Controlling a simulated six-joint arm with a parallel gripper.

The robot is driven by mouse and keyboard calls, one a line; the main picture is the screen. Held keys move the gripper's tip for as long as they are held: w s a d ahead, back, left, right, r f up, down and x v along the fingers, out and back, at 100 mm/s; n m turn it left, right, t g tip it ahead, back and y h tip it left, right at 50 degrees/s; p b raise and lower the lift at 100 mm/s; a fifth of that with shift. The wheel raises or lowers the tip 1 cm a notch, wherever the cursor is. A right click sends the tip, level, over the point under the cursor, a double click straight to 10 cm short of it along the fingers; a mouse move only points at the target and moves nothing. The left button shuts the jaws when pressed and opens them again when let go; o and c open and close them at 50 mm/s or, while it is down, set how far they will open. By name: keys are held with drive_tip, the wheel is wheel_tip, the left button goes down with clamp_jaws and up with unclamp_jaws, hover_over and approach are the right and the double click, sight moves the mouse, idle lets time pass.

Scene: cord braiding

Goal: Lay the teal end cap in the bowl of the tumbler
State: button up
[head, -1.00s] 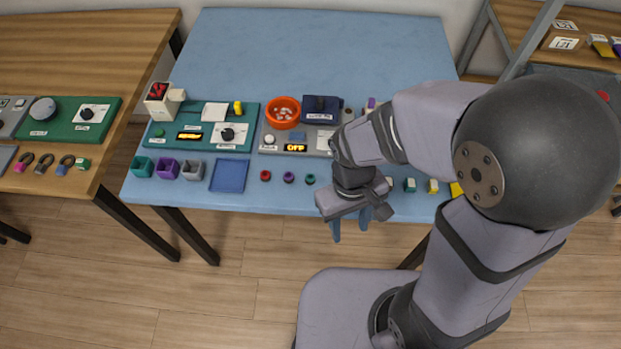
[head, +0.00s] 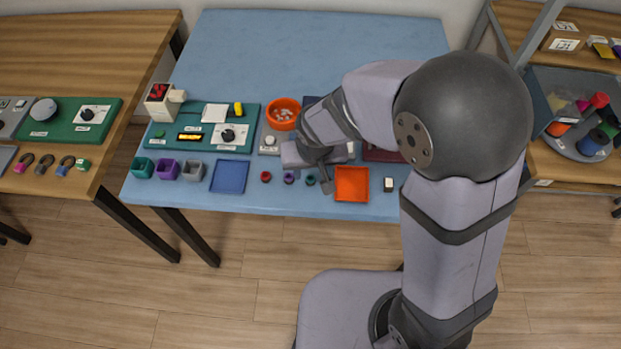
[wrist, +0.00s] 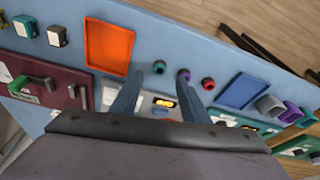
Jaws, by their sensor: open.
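The teal end cap (head: 310,180) is the rightmost of three small round caps in a row near the table's front edge. In the wrist view the cap (wrist: 160,66) shows small and bluish, just beyond and between my fingertips. My gripper (wrist: 160,80) is open and empty, pointing down; in the head view its fingers (head: 320,180) are close beside the teal cap, at its right. The tumbler's orange bowl (head: 283,112) stands behind the caps on a grey panel and holds several pale bits. My arm hides part of that panel.
A red cap (head: 265,176) and a purple cap (head: 289,178) lie left of the teal one. An orange tray (head: 352,184) is close on the right, a blue tray (head: 229,176) on the left. The back of the blue table (head: 320,50) is clear.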

sight(310, 178)
drive_tip(key=shift+x, duration=3.25)
drive_tip(key=shift+w, duration=0.1)
clamp_jaws()
